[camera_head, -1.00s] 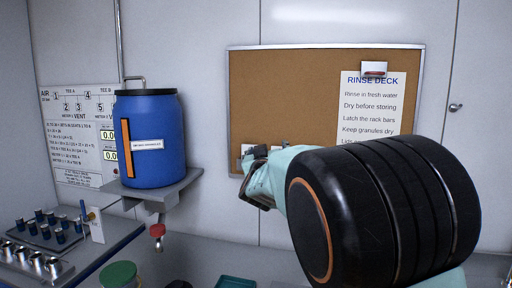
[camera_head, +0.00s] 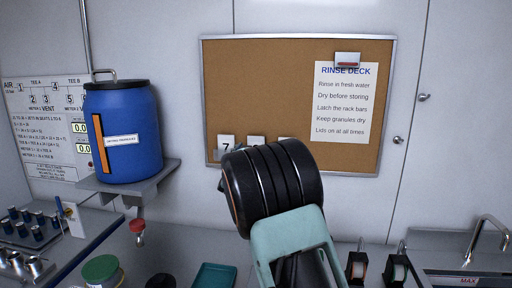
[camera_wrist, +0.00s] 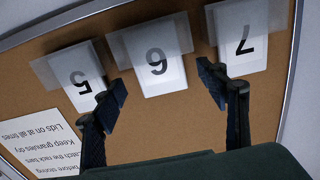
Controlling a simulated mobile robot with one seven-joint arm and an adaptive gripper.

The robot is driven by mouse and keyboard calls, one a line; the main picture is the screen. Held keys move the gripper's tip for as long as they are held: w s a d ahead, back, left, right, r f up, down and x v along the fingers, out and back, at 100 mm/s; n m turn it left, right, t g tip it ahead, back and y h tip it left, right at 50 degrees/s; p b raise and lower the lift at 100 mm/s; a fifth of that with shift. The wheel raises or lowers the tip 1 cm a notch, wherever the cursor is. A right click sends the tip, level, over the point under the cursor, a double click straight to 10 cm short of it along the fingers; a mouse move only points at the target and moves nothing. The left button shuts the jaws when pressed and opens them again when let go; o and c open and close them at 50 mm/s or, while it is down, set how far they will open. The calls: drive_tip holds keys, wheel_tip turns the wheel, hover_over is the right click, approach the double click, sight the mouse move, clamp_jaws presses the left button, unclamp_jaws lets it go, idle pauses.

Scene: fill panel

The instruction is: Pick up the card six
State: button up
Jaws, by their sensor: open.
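In the wrist view the picture is upside down. Three white number cards stand in a row at the board's edge: the five (camera_wrist: 82,85), the middle card taken as the six (camera_wrist: 165,75), and the seven (camera_wrist: 240,52). My gripper (camera_wrist: 163,82) is open and empty. Its fingers are spread to either side of the middle card, apart from it as far as I can tell. In the head view my dark wrist and teal arm hide the gripper and the lower part of the middle card (camera_head: 256,140). The seven (camera_head: 226,142) shows to its left.
The cork board (camera_head: 270,85) carries a rinse notice (camera_head: 345,105) under a clip. A blue drum (camera_head: 125,140) stands on a wall shelf to the left. Jars, a green tray (camera_head: 214,277) and a sink area lie below.

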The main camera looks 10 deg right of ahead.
drive_tip(key=shift+x, duration=1.25)
drive_tip(key=shift+c, duration=0.4)
drive_tip(key=c, duration=1.2)
drive_tip(key=shift+r, duration=0.1)
